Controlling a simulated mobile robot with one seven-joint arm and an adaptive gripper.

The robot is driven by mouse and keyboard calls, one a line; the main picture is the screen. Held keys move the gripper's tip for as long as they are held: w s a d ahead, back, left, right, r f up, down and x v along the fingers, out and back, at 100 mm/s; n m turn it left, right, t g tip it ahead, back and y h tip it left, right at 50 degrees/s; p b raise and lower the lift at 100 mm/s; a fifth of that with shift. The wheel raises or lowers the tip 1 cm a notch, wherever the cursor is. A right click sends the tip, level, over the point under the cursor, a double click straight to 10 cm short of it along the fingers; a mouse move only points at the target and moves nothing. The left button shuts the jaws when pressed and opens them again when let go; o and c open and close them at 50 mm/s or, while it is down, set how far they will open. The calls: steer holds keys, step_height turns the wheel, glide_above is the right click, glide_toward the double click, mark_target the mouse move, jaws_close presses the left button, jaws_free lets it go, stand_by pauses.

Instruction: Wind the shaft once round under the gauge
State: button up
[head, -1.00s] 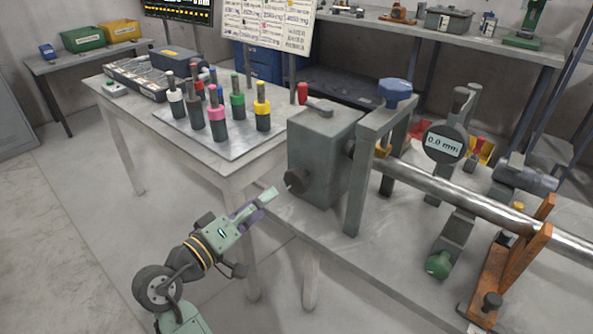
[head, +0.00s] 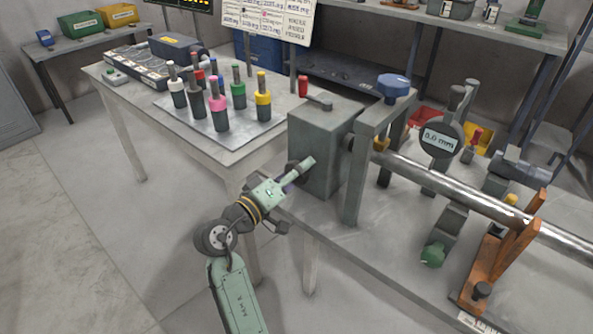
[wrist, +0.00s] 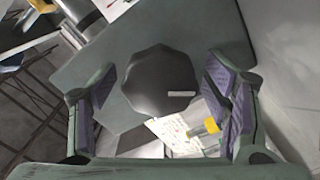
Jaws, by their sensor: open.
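A long steel shaft (head: 470,200) runs right from the grey gearbox (head: 317,150) on the bench. The round gauge (head: 439,140) stands over the shaft and reads 0.0 mm. A dark faceted knob (wrist: 160,80) sits on the gearbox's left end; in the head view my gripper (head: 300,172) mostly hides it. In the wrist view my gripper (wrist: 160,72) is open, one finger on each side of the knob, with a gap on both sides. A lever with a red handle (head: 303,87) is on top of the gearbox.
A blue knob (head: 393,86) tops the grey clamp frame (head: 357,185). An orange support (head: 497,265) carries the shaft at right. Several colour-banded tools stand on a plate (head: 205,140) on the left table. Open floor (head: 110,240) lies left of the bench.

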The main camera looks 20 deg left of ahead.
steer(key=shift+c, duration=0.4)
steer(key=c, duration=1.1)
steer(key=shift+f+b, duration=0.15)
steer(key=shift+b, duration=0.35)
steer(key=m+b, duration=0.2)
steer(key=b, duration=0.1)
steer(key=shift+f, duration=0.15)
steer(key=m+b, duration=0.2)
steer(key=b, duration=0.2)
steer(key=shift+m, duration=0.4)
steer(key=m+b, duration=0.5)
steer(key=b, duration=0.1)
steer(key=shift+r+m+b, duration=0.25)
steer(key=shift+m+b, duration=0.85)
steer(key=shift+b, duration=0.3)
